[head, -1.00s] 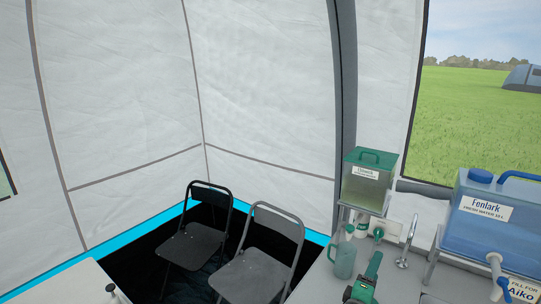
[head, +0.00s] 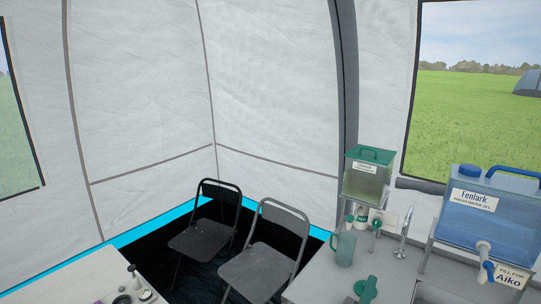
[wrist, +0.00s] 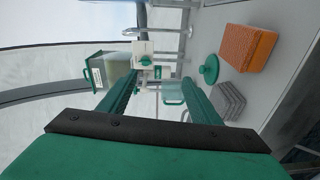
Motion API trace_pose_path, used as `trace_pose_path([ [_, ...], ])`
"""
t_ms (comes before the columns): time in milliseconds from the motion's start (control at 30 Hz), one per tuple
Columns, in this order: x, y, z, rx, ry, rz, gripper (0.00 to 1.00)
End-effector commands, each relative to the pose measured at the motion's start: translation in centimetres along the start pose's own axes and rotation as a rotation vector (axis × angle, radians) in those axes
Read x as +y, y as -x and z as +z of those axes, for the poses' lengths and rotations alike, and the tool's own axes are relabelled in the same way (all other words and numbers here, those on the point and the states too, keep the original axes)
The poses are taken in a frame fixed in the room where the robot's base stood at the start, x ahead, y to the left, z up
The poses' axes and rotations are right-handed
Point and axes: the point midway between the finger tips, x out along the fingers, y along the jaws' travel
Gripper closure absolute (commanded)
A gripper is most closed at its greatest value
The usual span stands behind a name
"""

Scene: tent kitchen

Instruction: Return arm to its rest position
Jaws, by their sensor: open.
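My gripper (wrist: 159,82) shows in the wrist view as two green fingers held apart, with nothing gripped between them. Beyond the fingertips stands a see-through green jug (wrist: 173,92), apart from the fingers. In the head view the jug (head: 345,248) stands upright on the counter, left of the sink tap. A green piece (head: 366,289) shows low in the head view. I cannot tell whether it is part of my gripper or a lid on the counter.
A green-lidded dispenser (head: 367,178) and a blue water container (head: 490,210) stand at the counter's back. A tap (head: 404,232) rises between them. An orange sponge (wrist: 248,48) and a green disc (wrist: 208,70) lie on the counter. Two folding chairs (head: 205,235) stand left.

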Motion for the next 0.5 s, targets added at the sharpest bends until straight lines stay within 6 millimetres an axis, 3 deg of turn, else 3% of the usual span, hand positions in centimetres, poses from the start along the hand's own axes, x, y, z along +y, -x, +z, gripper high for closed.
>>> trace_pose_path([
  [267,-5.5,5.1,-2.3,0.075,-0.143,-0.051,0.42],
  [500,-11.6,13.5,-4.6,0.164,-0.356,-0.13,0.42],
])
